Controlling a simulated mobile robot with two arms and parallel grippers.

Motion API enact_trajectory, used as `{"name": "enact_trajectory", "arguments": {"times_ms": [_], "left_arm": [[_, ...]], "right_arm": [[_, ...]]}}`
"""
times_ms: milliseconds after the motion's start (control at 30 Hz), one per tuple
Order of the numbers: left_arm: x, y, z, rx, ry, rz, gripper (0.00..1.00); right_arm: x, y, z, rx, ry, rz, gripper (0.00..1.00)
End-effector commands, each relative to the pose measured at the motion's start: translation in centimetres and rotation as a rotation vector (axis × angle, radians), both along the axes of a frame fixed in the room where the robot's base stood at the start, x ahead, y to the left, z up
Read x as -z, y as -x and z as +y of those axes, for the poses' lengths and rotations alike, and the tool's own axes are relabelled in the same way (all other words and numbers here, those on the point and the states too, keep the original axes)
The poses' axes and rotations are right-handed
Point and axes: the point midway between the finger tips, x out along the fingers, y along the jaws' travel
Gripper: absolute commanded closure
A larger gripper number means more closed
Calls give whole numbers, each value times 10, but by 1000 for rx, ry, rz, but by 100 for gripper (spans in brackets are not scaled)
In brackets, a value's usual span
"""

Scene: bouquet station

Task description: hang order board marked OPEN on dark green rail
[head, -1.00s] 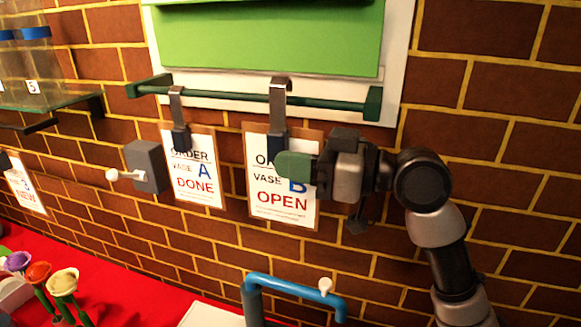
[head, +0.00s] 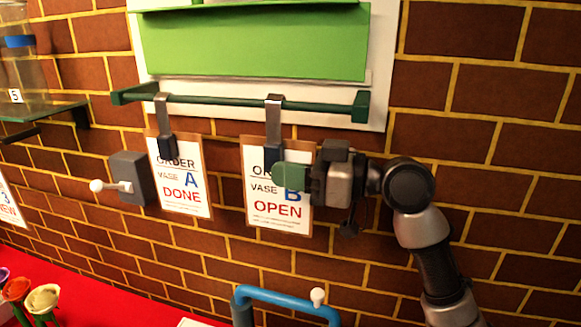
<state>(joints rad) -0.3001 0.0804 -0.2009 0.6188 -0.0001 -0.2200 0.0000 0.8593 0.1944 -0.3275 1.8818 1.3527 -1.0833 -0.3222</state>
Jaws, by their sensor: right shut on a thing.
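The order board marked B OPEN (head: 277,211) is in the middle of the head view, upright in front of the brick wall. Its metal hook (head: 274,118) reaches up to the dark green rail (head: 225,102), and the hook's bend sits over the bar, close to it or touching. My right gripper (head: 294,178) comes from the right and is shut on the OPEN board near its upper part, covering some of its print. My left gripper is not in view.
The board marked A DONE (head: 181,196) hangs on the same rail to the left. A grey box with a white knob (head: 130,178) is on the wall beside it. A green panel (head: 250,45) is above. A blue pipe (head: 285,297) and several flowers (head: 42,298) are below.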

Motion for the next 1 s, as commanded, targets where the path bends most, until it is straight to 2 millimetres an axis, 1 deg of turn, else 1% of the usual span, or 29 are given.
{"name": "enact_trajectory", "arguments": {"times_ms": [133, 167, 300, 333, 367, 600, 700, 767, 833, 1000], "left_arm": [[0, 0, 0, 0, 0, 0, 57], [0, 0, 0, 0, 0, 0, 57], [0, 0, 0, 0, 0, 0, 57], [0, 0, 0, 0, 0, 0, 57], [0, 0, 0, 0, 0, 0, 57], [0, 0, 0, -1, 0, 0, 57], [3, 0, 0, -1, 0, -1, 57], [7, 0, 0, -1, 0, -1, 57], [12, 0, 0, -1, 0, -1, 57], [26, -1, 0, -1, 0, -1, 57]], "right_arm": [[-1, 0, 0, 0, -1, 0, 97], [-1, 0, 0, 0, -1, 0, 68], [0, 0, 0, 0, -1, 0, 47], [0, 0, 0, 0, -1, 0, 42], [0, 0, 0, 0, -1, 0, 40], [0, 0, 0, 0, 1, 1, 40], [1, 1, -5, 1, 0, 1, 40], [3, 3, -12, 3, 0, 0, 40], [4, 7, -23, 3, 1, -1, 40], [5, 17, -57, 5, 3, -2, 40]]}}
